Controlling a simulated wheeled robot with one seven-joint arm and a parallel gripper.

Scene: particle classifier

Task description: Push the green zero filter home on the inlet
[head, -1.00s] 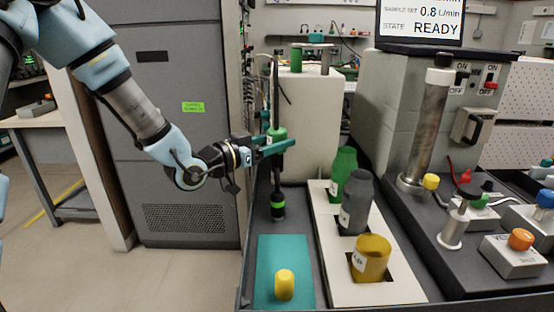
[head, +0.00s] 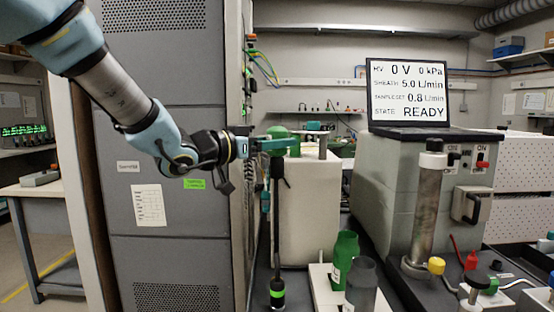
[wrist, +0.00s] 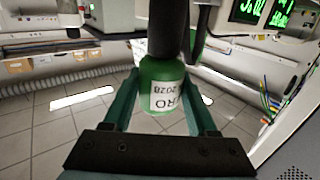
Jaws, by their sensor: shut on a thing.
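My gripper (head: 276,144) is shut on the green zero filter (head: 278,131), whose top shows above the teal fingers in the head view. In the wrist view, which is upside down, the filter (wrist: 165,90) sits between both fingers with its white label showing. The black inlet tube (head: 276,215) stands upright directly below the filter, with a green band near its foot. In the wrist view the tube (wrist: 168,30) meets the filter's lower end. I cannot tell whether the filter is seated over it or only touching.
A cream box (head: 300,205) with a metal post (head: 323,146) stands just right of the tube. A green bottle (head: 344,258) and a grey bottle (head: 362,288) stand in front. A tall grey cabinet (head: 165,110) is at left. The screen (head: 408,92) reads READY.

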